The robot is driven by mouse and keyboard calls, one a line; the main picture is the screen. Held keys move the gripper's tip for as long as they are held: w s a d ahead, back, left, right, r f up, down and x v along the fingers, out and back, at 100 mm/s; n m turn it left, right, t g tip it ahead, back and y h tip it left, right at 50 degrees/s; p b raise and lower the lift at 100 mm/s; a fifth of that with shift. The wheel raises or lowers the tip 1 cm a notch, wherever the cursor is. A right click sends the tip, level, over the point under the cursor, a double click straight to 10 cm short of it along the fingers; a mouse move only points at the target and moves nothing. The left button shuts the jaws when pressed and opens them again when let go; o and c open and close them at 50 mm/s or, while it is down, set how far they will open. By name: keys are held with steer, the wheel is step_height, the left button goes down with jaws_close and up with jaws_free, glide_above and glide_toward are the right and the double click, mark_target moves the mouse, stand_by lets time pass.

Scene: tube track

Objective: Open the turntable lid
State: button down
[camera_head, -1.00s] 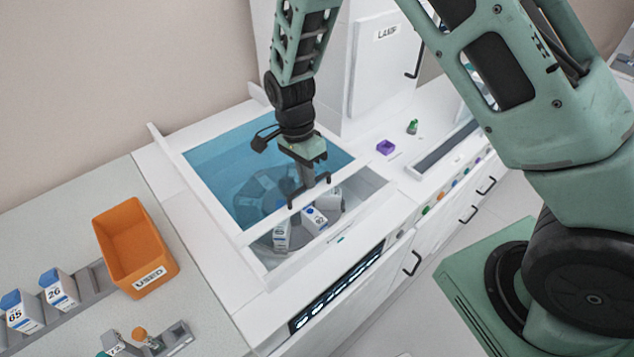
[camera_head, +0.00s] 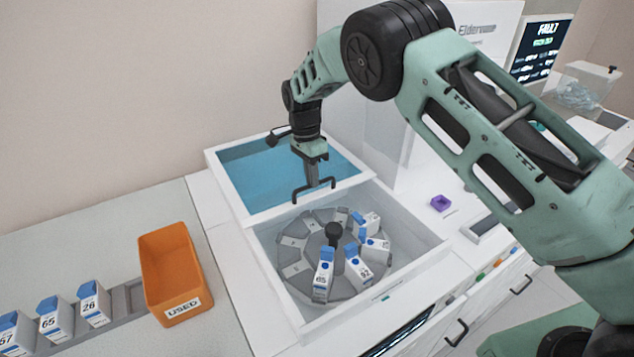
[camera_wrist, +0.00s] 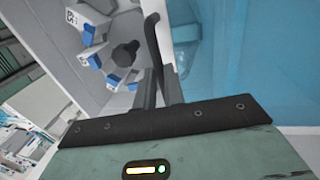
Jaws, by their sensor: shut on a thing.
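The turntable lid (camera_head: 244,176) is a see-through blue panel in a white frame. It lies over the back part of the white well, and its blue panel fills the right side of the wrist view (camera_wrist: 235,50). My gripper (camera_head: 312,186) is shut on the lid's dark handle (camera_head: 296,196) at the lid's front edge. The handle also shows between my fingers in the wrist view (camera_wrist: 152,35). The grey round turntable (camera_head: 300,258) is uncovered in front of the lid. It has a dark centre knob (camera_head: 334,232) and several white, blue-capped bottles (camera_head: 323,275).
An orange USED bin (camera_head: 165,262) stands on the left counter beside a rack (camera_head: 125,298) of similar bottles. A small purple block (camera_head: 440,203) sits on the right counter. A tall white cabinet (camera_head: 425,140) stands behind it.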

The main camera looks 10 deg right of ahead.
steer(key=shift+w+a, duration=0.1)
steer(key=shift+w, duration=0.05)
steer(key=c, duration=1.5)
jaws_free()
steer(key=shift+r, duration=0.1)
steer(key=shift+w+a+r+b, duration=0.15)
steer(key=shift+w+r+b, duration=0.4)
steer(key=shift+r, duration=2.25)
steer(key=shift+w+a+r+b, duration=0.2)
steer(key=shift+w+r+b, duration=0.35)
steer(key=shift+r, duration=2.3)
steer(key=shift+w+a+r+b, duration=0.15)
steer(key=shift+w+r+b, duration=0.4)
steer(key=shift+r, duration=2.25)
